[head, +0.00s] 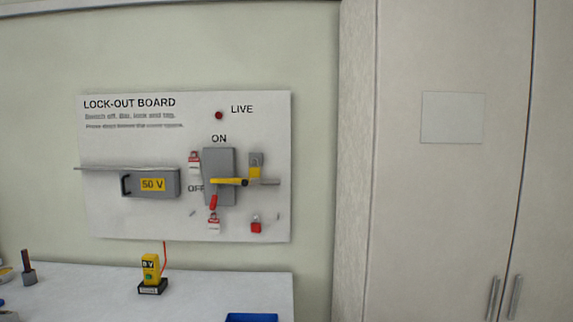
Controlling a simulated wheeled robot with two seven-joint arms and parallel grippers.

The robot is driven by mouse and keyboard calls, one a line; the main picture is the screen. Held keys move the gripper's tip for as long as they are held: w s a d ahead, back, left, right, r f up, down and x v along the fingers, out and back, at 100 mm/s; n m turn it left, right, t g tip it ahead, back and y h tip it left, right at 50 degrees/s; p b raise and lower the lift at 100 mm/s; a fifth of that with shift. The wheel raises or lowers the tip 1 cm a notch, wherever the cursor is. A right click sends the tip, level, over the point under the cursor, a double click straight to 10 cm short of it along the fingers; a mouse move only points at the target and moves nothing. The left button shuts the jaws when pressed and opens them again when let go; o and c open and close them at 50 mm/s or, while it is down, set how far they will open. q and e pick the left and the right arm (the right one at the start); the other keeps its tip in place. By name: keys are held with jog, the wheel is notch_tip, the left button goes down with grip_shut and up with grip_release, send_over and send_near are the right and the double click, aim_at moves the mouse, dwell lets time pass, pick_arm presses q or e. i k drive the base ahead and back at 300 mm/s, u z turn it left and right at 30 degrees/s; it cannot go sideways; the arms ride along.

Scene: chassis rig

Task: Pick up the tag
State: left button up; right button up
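A small red-and-white tag (214,221) hangs on the lock-out board (110,215), below the grey switch box (219,162). A second, similar red-and-white tag (194,164) shows at the box's upper left edge. I cannot tell which of them the task means. A red piece (213,202) sits just above the lower tag. A yellow lever (228,181) crosses the switch box towards the right, between the ON and OFF marks. A small red block, perhaps a padlock (256,227), hangs at the lower right. Neither of my grippers is in view.
On the white bench (215,290) stand a yellow tester (151,268) and a blue tray (251,317). Tall cabinet doors (450,210) fill the right side.

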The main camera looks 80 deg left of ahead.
aim_at(195, 166)
jog(key=z, duration=0.15)
jog(key=k, duration=2.05)
jog(key=u, duration=0.2)
